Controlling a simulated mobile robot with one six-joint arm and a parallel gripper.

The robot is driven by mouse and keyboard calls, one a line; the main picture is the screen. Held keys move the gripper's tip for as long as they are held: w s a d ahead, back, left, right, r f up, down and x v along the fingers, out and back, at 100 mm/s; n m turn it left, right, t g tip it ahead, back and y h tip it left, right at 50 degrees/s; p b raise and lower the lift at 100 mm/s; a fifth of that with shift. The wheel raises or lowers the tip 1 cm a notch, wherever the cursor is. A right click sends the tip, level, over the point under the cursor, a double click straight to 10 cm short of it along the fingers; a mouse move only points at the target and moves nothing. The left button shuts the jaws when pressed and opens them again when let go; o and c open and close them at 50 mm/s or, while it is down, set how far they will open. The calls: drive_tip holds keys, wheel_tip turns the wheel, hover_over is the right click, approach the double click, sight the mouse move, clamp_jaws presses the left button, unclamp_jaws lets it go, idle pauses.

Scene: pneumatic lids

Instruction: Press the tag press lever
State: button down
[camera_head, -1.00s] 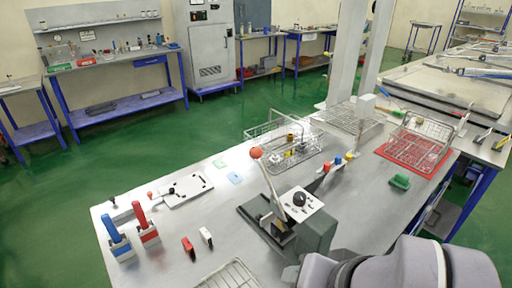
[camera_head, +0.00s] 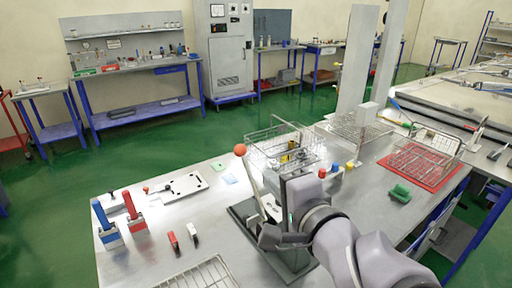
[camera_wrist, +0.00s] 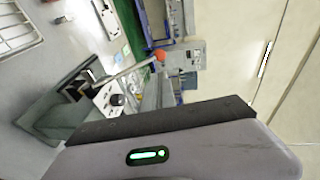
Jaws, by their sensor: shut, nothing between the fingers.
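The tag press (camera_head: 243,215) stands on the metal workbench, with a dark base and an upright body partly hidden behind my arm. Its lever (camera_head: 254,180) is raised, leans up to the left and ends in an orange-red ball (camera_head: 239,150). In the wrist view the lever ball (camera_wrist: 161,56) and the press's black knob (camera_wrist: 117,100) show clear of my gripper. My gripper (camera_head: 266,238) is shut and empty, in front of the press and below the ball. It appears apart from the lever; whether it touches the press body is unclear.
A wire basket (camera_head: 270,143) stands behind the press. Red and blue handled stamps (camera_head: 106,224) stand at the bench's left, near a white plate (camera_head: 182,188). A wire rack (camera_head: 205,276) lies at the front. A red mat (camera_head: 440,178) and green block (camera_head: 399,193) are at the right.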

drive_tip(key=shift+w+a, duration=0.1)
drive_tip(key=b, duration=0.3)
approach(242, 152)
drive_tip(key=x, duration=0.6)
drive_tip(key=shift+w+f, duration=0.15)
drive_tip(key=shift+w, duration=0.2)
drive_tip(key=shift+w+a, duration=0.1)
drive_tip(key=shift+p, duration=0.45)
